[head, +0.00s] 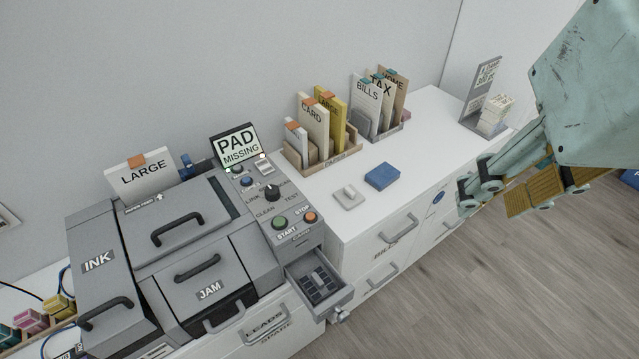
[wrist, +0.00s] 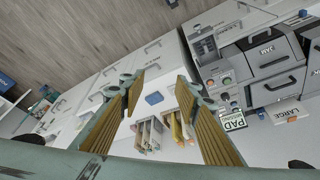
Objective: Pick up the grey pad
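A small light grey pad (head: 348,197) with a raised grip lies on the white desk top, left of a blue block (head: 382,176) and apart from it. My gripper (head: 492,200) is at the right in the head view, in front of the cabinet's right part, well away from the pad. In the wrist view my gripper (wrist: 160,86) is open, its two ribbed fingers wide apart with nothing held. The blue block (wrist: 154,98) shows between the fingers there.
A grey machine (head: 200,255) with a "PAD MISSING" screen (head: 238,147) stands at left. Its small drawer (head: 320,287) is open. Card organizers (head: 322,155) line the wall behind the pad. A leaflet stand (head: 482,92) stands far right.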

